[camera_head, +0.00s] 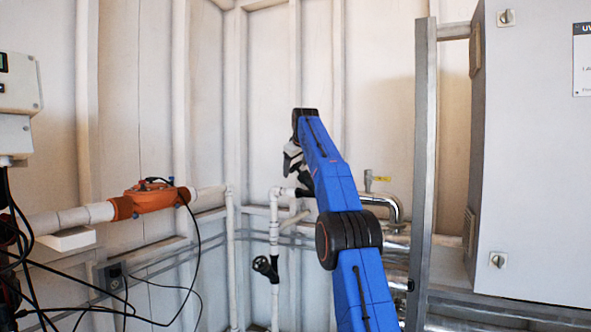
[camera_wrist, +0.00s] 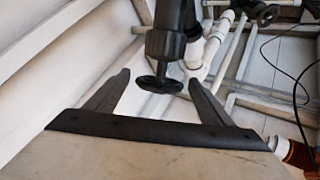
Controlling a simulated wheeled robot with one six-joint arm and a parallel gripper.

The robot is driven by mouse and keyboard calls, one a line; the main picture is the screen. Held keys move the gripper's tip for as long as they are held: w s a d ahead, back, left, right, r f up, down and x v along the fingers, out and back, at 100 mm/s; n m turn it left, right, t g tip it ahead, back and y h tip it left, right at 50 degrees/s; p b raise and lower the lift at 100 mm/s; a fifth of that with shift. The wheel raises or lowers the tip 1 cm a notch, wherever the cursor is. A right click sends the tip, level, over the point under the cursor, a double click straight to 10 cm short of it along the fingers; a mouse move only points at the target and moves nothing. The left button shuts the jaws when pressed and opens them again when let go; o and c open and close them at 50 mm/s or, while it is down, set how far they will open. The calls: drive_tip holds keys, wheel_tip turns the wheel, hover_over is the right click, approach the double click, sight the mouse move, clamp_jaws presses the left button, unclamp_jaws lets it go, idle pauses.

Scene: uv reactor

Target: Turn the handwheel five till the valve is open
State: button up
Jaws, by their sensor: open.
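In the wrist view a black handwheel (camera_wrist: 160,84) on a black valve body shows in the gap between the two fingers of my gripper (camera_wrist: 159,78). The fingers are spread apart and do not visibly touch its rim. A second black handwheel (camera_wrist: 267,14) sits on white pipework at the upper right. In the head view my gripper (camera_head: 292,163) is partly hidden by my blue arm, near the white pipes. One black handwheel (camera_head: 265,266) shows low on a white vertical pipe. No number is readable on either wheel, so I cannot tell which is five.
An orange device (camera_head: 152,198) on a white pipe, with hanging black cables, is at the left. A grey cabinet (camera_head: 535,170) and metal post (camera_head: 424,170) stand at the right.

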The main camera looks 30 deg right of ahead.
drive_tip(key=v, duration=1.6)
drive_tip(key=shift+r, duration=0.1)
